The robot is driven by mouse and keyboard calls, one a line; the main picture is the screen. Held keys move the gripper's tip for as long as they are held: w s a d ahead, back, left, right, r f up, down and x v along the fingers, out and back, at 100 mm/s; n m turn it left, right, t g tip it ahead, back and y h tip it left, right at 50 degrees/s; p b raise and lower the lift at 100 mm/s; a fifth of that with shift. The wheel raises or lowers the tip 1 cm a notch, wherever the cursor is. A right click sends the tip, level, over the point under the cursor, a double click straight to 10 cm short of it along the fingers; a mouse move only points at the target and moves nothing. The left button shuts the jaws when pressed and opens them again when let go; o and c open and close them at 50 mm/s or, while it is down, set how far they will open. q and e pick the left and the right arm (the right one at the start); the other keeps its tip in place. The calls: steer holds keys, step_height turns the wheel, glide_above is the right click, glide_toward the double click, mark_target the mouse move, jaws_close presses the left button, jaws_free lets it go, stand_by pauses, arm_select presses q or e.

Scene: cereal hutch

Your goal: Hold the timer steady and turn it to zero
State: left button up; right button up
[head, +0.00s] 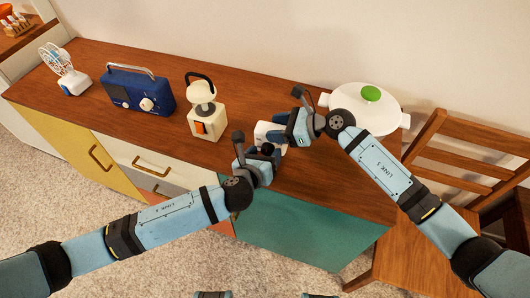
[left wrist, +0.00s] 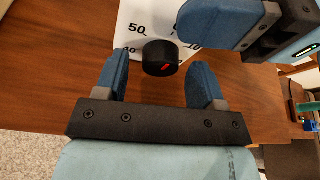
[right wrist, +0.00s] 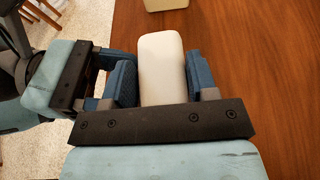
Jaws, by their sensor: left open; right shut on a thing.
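The timer (head: 264,130) is a white block standing on the wooden hutch top. Its face (left wrist: 133,24) carries printed numbers, with 50 readable in the left wrist view. A round black knob (left wrist: 160,58) with a red mark sits on that face. My right gripper (right wrist: 155,84) is shut on the timer's white body (right wrist: 162,62), one finger on each side. My left gripper (left wrist: 166,75) is open in front of the face, its fingers on either side of the knob with visible gaps. In the head view, my left gripper (head: 262,157) partly hides the timer's face.
On the hutch top (head: 300,95) stand a fan (head: 65,68), a blue radio (head: 138,90), a cream lamp-like appliance (head: 206,118) and a white pot with a green lid knob (head: 371,93). A wooden chair (head: 455,160) is at the right. Bare wood lies behind the timer.

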steer(key=o, duration=1.1)
arm_select(q)
steer(key=v, duration=1.1)
steer(key=shift+s, duration=0.25)
steer(key=shift+r, duration=0.1)
arm_select(e)
steer(key=v, duration=1.2)
steer(key=shift+s, duration=0.1)
